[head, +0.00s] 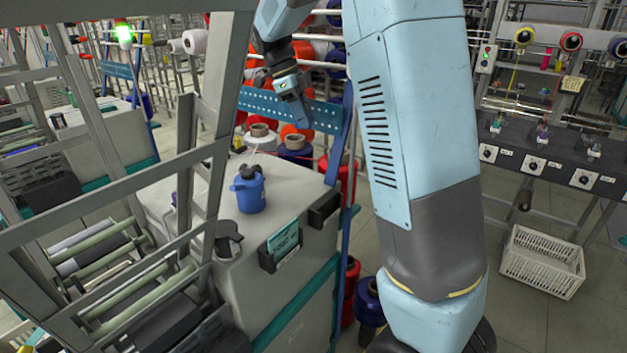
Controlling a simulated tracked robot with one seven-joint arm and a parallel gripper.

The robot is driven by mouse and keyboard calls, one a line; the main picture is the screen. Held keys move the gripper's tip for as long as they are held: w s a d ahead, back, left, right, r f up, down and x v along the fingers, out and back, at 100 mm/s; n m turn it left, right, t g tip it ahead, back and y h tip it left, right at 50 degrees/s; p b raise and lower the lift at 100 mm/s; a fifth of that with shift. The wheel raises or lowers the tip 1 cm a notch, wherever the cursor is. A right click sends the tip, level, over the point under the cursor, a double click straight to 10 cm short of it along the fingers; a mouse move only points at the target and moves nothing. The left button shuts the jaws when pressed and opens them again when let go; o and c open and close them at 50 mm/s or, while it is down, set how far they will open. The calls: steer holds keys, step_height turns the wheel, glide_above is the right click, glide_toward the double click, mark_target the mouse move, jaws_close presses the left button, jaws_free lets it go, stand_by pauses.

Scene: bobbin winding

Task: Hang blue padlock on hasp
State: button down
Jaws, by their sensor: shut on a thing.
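My gripper (294,110) is at the upper middle of the head view, pointing down in front of a blue perforated rail (262,103). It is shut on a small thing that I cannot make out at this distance. I cannot pick out the blue padlock or the hasp with certainty. My arm's large links cover much of the middle of the view.
A blue tub (250,195) stands on a grey cabinet (236,272), beside a dark holder (228,240). Yarn cones (260,140) stand behind. A grey frame (120,185) rises at left. A white crate (542,262) lies on the floor at right, below a dark switch panel (555,155).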

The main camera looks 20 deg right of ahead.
steer(key=shift+a, duration=0.25)
steer(key=shift+f, duration=0.2)
glide_toward(322, 182)
steer(key=f, duration=0.3)
steer(key=w+a+f, duration=0.1)
steer(key=shift+a+f, duration=0.15)
steer(key=shift+f, duration=0.05)
steer(key=s+d, duration=0.2)
steer(key=d, duration=0.1)
steer(key=shift+s+d+f, duration=0.1)
steer(key=shift+d+f, duration=0.1)
steer(key=shift+f, duration=0.2)
steer(key=shift+a+f, duration=0.1)
steer(key=shift+f, duration=0.15)
steer(key=shift+r, duration=0.1)
steer(key=c, duration=0.9)
jaws_free()
